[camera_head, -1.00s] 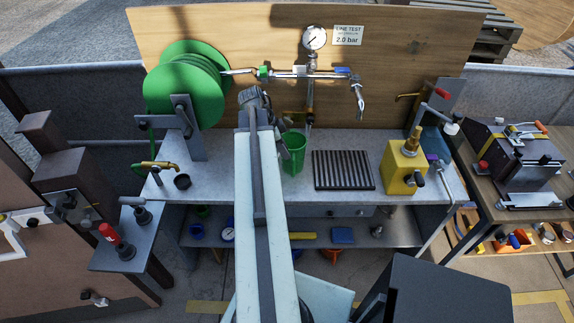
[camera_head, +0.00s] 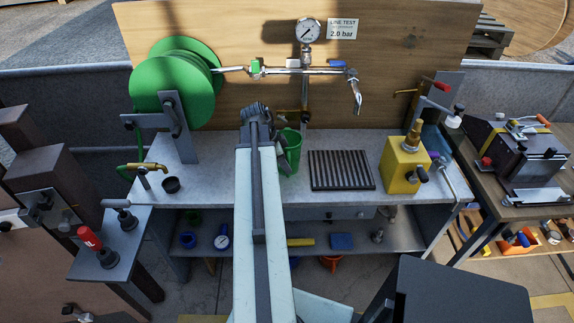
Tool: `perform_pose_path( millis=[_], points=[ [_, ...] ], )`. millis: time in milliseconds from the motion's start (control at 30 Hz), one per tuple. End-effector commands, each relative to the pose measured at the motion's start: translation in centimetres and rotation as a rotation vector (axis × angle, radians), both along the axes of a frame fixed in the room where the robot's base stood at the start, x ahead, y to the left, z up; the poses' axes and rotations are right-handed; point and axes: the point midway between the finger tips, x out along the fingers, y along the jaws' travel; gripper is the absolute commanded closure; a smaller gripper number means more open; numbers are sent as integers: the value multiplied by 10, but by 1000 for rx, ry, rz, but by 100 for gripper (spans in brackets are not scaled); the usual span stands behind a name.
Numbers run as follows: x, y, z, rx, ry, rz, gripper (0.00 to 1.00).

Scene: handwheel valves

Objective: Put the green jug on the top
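The green jug (camera_head: 292,151) shows just right of my arm, against the grey bench top (camera_head: 220,168). It looks upright, and its left side is partly hidden by my arm. I cannot tell for sure whether its base rests on the bench. My gripper (camera_head: 256,113) is at the far end of my arm, above the bench and close to the left of the jug.
A ribbed black mat (camera_head: 341,170) and a yellow block (camera_head: 404,165) lie right of the jug. A green reel (camera_head: 172,85) stands left. A pipe with a tap (camera_head: 354,95) and a gauge (camera_head: 308,30) are behind. A lower shelf (camera_head: 265,238) holds small items.

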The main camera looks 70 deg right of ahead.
Motion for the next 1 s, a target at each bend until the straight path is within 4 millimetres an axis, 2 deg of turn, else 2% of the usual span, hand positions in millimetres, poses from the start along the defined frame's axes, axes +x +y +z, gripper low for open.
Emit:
perform_pose_path(
  millis=[33,267,300,400,1000],
  points=[
    [-2,-2,-15,0,0,0,74],
    [-4,-3,-13,0,0,1,74],
    [-4,-3,-12,0,0,1,77],
    [-4,-2,-12,1,0,2,100],
    [-3,-2,-12,0,0,3,100]
  ],
)
